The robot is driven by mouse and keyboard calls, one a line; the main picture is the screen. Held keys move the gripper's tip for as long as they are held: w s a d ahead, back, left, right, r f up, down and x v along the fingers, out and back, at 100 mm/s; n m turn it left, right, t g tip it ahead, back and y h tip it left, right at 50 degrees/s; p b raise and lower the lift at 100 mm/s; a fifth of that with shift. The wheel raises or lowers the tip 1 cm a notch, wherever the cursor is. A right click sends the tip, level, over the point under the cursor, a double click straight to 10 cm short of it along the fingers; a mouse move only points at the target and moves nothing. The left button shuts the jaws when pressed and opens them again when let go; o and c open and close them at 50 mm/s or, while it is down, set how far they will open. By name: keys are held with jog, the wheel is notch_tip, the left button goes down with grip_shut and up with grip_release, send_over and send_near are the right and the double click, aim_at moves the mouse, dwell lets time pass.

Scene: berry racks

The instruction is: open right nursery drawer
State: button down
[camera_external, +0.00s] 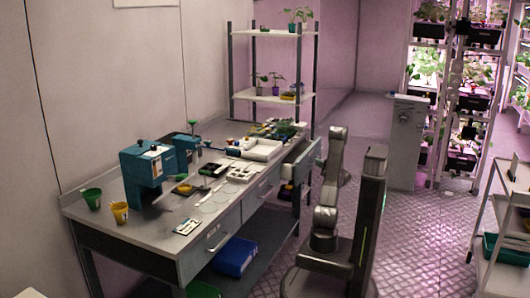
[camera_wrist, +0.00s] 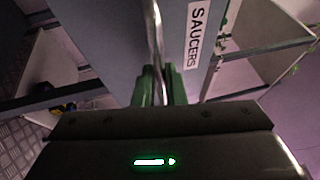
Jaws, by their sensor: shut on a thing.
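The right nursery drawer (camera_external: 301,160) is at the far end of the bench's front in the external view. It stands out from the bench, partly open. In the wrist view its grey front (camera_wrist: 178,35) carries a label reading SAUCERS (camera_wrist: 194,35) and a metal bar handle (camera_wrist: 156,28). My gripper (camera_wrist: 161,82) has green fingers either side of the handle and is shut on it. The fingertips meet the handle close to the drawer front. In the external view my arm stands beside the drawer, and the gripper is not clearly visible.
Two other drawers (camera_external: 216,238) are shut. A blue bin (camera_external: 235,257) sits below. A shelf cart (camera_external: 500,240) stands right; floor between is clear.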

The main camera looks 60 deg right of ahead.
jog(key=s+p, duration=0.6)
jog(key=s, duration=1.5)
jog(key=shift+p, duration=0.4)
jog(key=c, duration=1.5)
grip_release()
jog(key=p+v, duration=0.1)
jog(key=v, duration=1.3)
jog(key=b+x, duration=0.1)
jog(key=x, duration=1.3)
